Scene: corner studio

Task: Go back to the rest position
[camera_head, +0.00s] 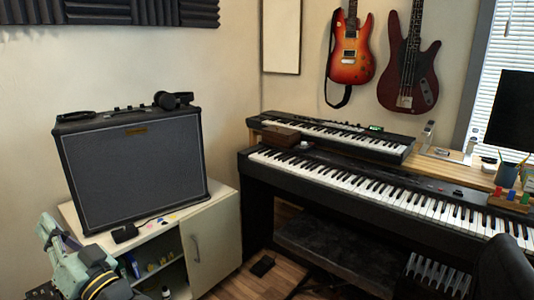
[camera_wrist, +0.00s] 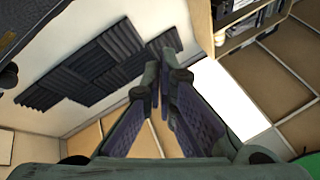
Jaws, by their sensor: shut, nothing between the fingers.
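My gripper (camera_wrist: 166,72) points away from the wrist camera, its two dark fingers close together at the tips. Nothing shows between them. It is in the air, clear of any object. In the head view only a part of my arm shows at the lower left corner, in front of the white cabinet (camera_head: 215,240). I cannot make out the fingertips there.
A large amplifier (camera_head: 135,165) stands on the cabinet, with headphones (camera_head: 166,100) on top. A digital piano (camera_head: 340,185) and a smaller keyboard (camera_head: 340,133) are to the right. Dark foam panels (camera_wrist: 95,68) show on a wall. A dark chair (camera_head: 505,270) is at lower right.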

